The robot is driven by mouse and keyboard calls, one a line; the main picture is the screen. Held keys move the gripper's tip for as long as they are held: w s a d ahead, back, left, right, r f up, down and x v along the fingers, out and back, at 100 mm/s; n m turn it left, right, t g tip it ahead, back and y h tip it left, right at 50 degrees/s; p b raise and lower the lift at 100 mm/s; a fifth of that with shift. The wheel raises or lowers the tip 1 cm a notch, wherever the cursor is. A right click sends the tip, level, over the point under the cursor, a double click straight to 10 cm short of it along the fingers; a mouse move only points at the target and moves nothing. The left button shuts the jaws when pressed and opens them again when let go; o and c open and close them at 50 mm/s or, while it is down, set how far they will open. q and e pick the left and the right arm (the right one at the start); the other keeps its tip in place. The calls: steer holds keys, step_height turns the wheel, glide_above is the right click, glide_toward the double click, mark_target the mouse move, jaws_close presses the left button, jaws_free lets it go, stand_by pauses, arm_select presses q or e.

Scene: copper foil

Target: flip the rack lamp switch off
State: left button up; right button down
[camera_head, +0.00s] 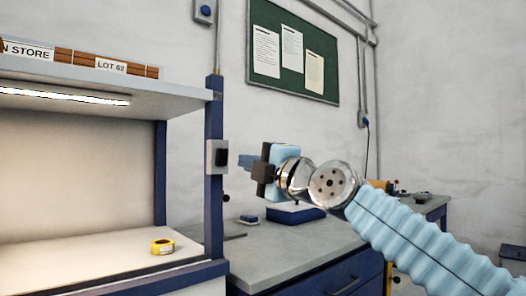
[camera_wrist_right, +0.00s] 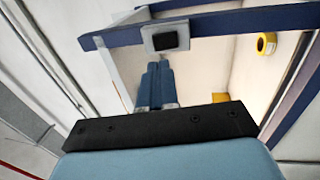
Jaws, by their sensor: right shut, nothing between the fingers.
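The rack lamp switch (camera_head: 216,157) is a black rocker in a light grey box on the blue rack post. It also shows in the right wrist view (camera_wrist_right: 166,40), just beyond my fingertips. The rack lamp (camera_head: 65,96), a strip under the upper shelf, is lit. My right gripper (camera_head: 241,161) is shut and empty, just right of the switch box in the head view, with a small gap between them. Its blue fingers lie together in the wrist view (camera_wrist_right: 155,72), pointing toward the switch. My left gripper is not in view.
A yellow tape roll (camera_head: 162,246) lies on the rack's lower shelf (camera_head: 90,255). A grey workbench (camera_head: 290,252) stands to the right, with a blue tray (camera_head: 296,214) on it. The rack post (camera_head: 214,220) stands beside the gripper. A green notice board (camera_head: 318,84) hangs behind.

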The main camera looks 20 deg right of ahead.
mark_target(223, 153)
steer(key=p+x, duration=0.1)
steer(key=x, duration=0.1)
steer(key=p+x, duration=0.3)
steer(key=x, duration=0.1)
steer(key=shift+r, duration=0.25)
steer(key=shift+w+a+f+p, duration=0.15)
steer(key=shift+w+a+p, duration=0.05)
steer(key=shift+w+p, duration=0.3)
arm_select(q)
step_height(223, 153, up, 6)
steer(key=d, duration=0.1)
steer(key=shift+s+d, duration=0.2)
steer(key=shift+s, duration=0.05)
